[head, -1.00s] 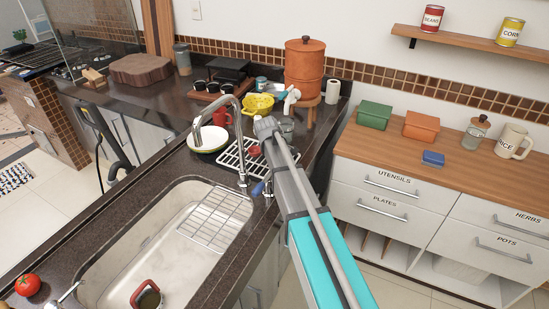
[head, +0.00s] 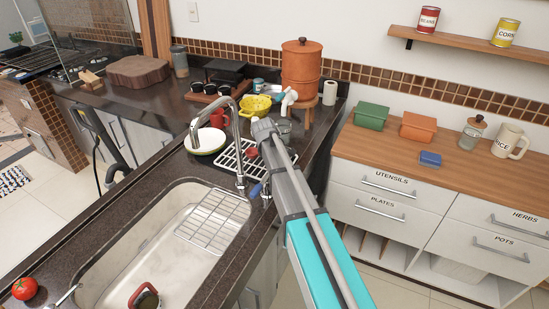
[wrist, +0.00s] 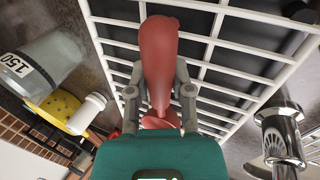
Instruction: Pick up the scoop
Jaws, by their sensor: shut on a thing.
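The scoop (wrist: 160,50) is a smooth red-brown piece with a rounded end, seen in the middle of the wrist view. My gripper (wrist: 160,98) has one grey finger on each side of it and is shut on it. The white wire rack (wrist: 215,55) lies beneath the scoop; I cannot tell whether they touch. In the head view a small red part of the scoop (head: 251,152) shows over the rack, left of my arm. My arm hides the gripper there.
A clear measuring cup (wrist: 45,65), a yellow colander (head: 254,105), a white bowl (head: 206,141) and a red mug (head: 220,118) crowd the counter nearby.

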